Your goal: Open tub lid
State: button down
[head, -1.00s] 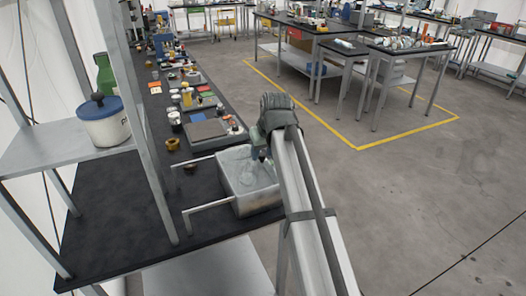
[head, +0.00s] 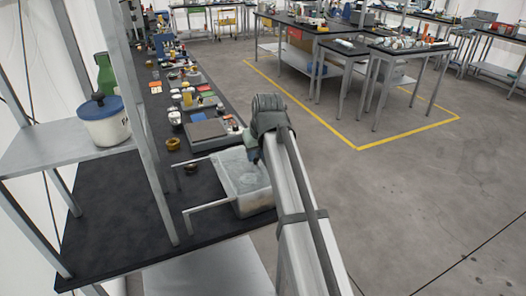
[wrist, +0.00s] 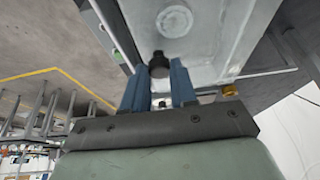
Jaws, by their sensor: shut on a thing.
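The grey tub (head: 256,204) stands at the right edge of the black bench, with a pale top surface (head: 240,177) that looks like its lid. My gripper (head: 252,153) is over the tub's far right part in the head view, partly hidden by my arm. In the wrist view a black knob (wrist: 159,66) on a pale flat panel (wrist: 205,35) sits between the blue fingertips of my gripper (wrist: 160,72). The fingers are shut on this knob. Whether the lid is raised off the tub cannot be told.
Two metal bars (head: 187,212) reach left from the tub over the black bench (head: 120,215). Brown rings (head: 173,144) and a grey flat box (head: 205,133) lie behind. A shelf (head: 45,158) at left carries a white pot with a blue lid (head: 104,122). The front left bench is clear.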

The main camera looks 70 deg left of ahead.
send_near(221, 170)
jog(key=x, duration=0.4)
jog(key=shift+f, duration=0.4)
jog(key=c, duration=0.9)
grip_release()
jog(key=v, duration=1.3)
jog(key=shift+d+r, duration=0.15)
jog(key=shift+r, duration=0.2)
